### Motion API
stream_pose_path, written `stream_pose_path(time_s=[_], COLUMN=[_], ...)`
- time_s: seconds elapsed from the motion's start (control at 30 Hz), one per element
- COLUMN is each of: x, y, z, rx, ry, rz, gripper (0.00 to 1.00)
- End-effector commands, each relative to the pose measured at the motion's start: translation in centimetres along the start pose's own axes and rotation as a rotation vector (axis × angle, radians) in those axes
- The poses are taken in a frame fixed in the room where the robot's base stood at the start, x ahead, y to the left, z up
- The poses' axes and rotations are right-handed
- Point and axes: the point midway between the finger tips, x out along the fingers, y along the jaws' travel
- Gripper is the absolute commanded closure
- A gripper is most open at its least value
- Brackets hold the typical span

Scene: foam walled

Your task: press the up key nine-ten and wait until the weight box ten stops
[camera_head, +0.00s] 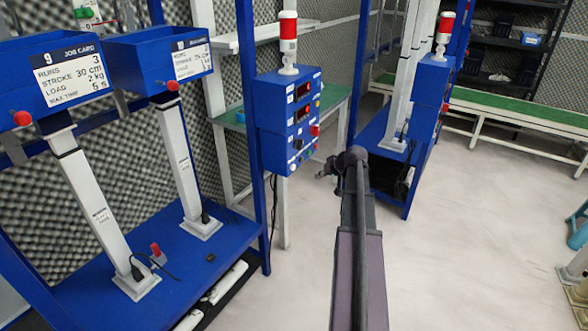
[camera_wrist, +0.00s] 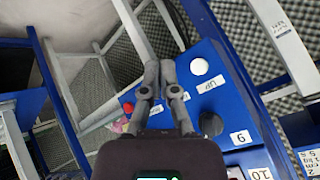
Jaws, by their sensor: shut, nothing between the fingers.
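The blue control box (camera_head: 275,128) hangs on a blue post. In the wrist view, its face carries a white round button (camera_wrist: 199,66) beside an "UP" label (camera_wrist: 207,86), a black knob (camera_wrist: 211,123) and tags reading 9 and 10. My gripper (camera_head: 322,172) is just right of the box's lower part. In the wrist view my gripper (camera_wrist: 160,66) has its fingertips together, empty, left of the white button and apart from it in the picture. The weight box with card 9 (camera_head: 20,75) and a second blue weight box (camera_head: 130,62), its number unclear, stand raised on white columns.
A red-and-white signal lamp (camera_head: 288,42) tops the control box. A red button (camera_head: 315,130) sticks out of its side. A second blue rig (camera_head: 432,85) stands behind at right. The floor (camera_head: 470,240) at right is open. A green-topped bench (camera_head: 520,115) lies at the back.

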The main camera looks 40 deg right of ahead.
Motion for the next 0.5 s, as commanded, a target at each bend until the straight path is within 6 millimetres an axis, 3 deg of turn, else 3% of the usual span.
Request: stream_pose_path(time_s=[0.5], x=[3.7], y=[-2.6], z=[-2.7], rx=[-0.002], ry=[-0.001], rz=[0.000], gripper=[1.00])
